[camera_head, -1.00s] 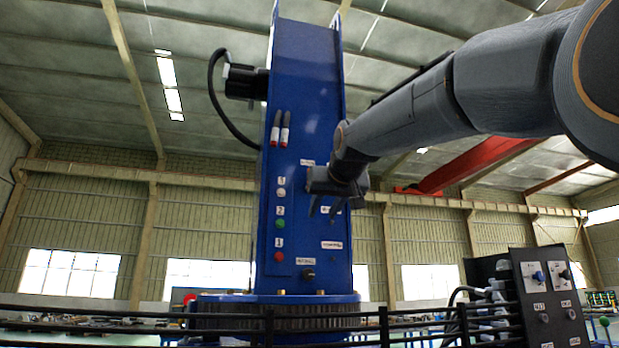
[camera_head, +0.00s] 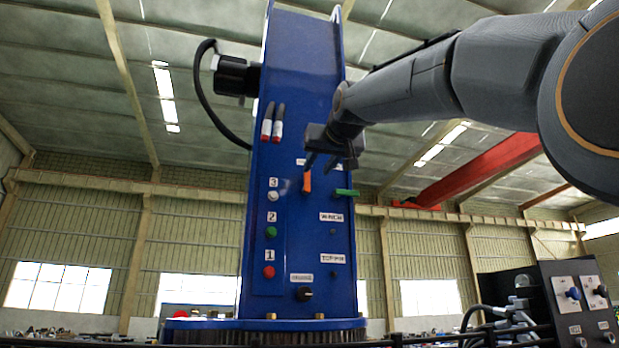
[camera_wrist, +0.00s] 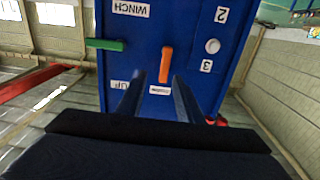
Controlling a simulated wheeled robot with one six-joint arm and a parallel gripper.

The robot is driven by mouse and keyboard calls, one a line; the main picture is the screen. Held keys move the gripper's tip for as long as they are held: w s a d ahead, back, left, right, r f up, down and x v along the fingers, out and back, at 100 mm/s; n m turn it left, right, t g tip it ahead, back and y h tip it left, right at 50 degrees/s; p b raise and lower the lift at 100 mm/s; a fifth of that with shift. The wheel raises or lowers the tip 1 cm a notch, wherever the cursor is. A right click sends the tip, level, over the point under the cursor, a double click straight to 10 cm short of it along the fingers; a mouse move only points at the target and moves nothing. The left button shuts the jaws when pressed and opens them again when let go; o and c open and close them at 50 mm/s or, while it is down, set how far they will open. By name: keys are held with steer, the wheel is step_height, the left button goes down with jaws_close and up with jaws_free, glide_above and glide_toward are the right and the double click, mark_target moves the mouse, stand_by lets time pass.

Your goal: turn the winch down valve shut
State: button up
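An orange lever handle (camera_head: 307,181) sits on the blue crane column (camera_head: 295,90), pointing down in the head view. A green lever handle (camera_head: 347,193) beside it on the right lies sideways. My gripper (camera_head: 321,163) is just above the handles. In the wrist view, which is upside down, my gripper (camera_wrist: 157,78) is open, with the orange handle (camera_wrist: 165,64) ahead between its fingers, no clear contact. The green handle (camera_wrist: 105,44) lies outside the left finger. A label by the green handle reads UP; the label by the orange handle (camera_wrist: 160,90) is unreadable.
Buttons numbered 1, 2 and 3 run down the left of the column, with the green button (camera_head: 271,232) in the middle. A WINCH label (camera_head: 331,217) is below the handles. A black control box (camera_head: 565,300) stands at the lower right, with a dark railing along the bottom.

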mark_target(307, 177)
steer(key=p+x, duration=0.1)
steer(key=x, duration=0.1)
steer(key=a+p+x, duration=0.1)
steer(key=x, duration=0.2)
steer(key=shift+w+a+p, duration=0.15)
steer(key=shift+w+p, duration=0.25)
steer(key=shift+w, duration=0.2)
jaws_close()
